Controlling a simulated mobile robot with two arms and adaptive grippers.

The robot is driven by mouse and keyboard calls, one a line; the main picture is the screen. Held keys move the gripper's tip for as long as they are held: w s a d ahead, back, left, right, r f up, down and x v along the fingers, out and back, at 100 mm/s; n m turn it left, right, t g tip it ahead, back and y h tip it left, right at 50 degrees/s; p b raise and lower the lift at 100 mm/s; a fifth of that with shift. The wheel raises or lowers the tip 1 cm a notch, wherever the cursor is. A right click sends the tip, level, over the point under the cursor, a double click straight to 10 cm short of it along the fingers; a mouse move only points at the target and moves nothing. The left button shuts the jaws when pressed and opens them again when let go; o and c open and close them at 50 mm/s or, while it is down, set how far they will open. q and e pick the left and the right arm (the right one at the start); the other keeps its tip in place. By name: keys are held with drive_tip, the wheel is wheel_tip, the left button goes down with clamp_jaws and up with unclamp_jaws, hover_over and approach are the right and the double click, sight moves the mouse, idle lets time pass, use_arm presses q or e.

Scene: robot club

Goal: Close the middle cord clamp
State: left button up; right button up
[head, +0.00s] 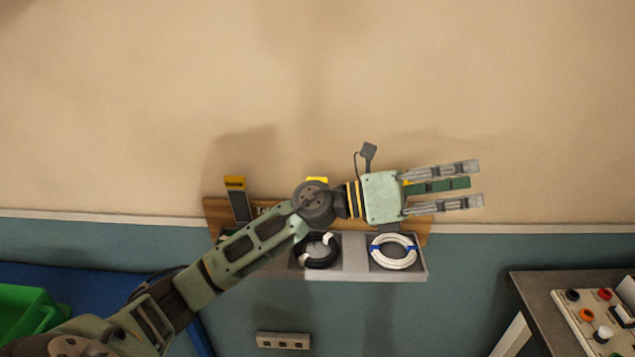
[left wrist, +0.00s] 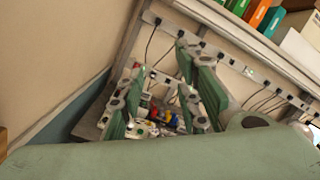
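A wooden board (head: 214,212) on the wall carries the cord clamps. The left clamp (head: 237,200) has a dark lever with a yellow end and stands upright. The middle clamp (head: 317,180) shows only its yellow end above my arm; the rest is hidden, so its state is unclear. Of the right clamp, only a yellow bit (head: 406,188) shows behind my gripper. My left gripper (head: 477,184) is open and empty, its fingers apart and pointing right, past the board's right end. In the left wrist view its fingers (left wrist: 160,108) are spread. My right gripper is in neither view.
A grey tray (head: 355,264) below the board holds a black cord coil (head: 318,251) and a white coil (head: 393,251). A wall socket strip (head: 283,340) sits lower. A green bin (head: 28,308) is at left, a table with a button panel (head: 590,325) at right.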

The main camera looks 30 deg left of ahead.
use_arm(q)
drive_tip(key=w+a+f+m+g+y, duration=0.1)
drive_tip(key=a+f+m+g+y, duration=0.2)
drive_tip(key=m+g, duration=0.15)
drive_tip(key=m+g+y, duration=0.2)
drive_tip(key=m+y, duration=0.1)
drive_tip(key=y, duration=0.8)
hover_over(315, 179)
drive_tip(key=s+a, duration=0.2)
drive_tip(key=f, duration=0.1)
drive_tip(key=shift+n+g, duration=0.25)
drive_tip(key=p+x, duration=0.2)
drive_tip(key=x, duration=0.4)
drive_tip(key=shift+d+f+p, duration=0.15)
drive_tip(key=shift+f+p, duration=0.1)
drive_tip(key=shift+p, duration=0.05)
drive_tip(key=shift+x, duration=0.75)
clamp_jaws()
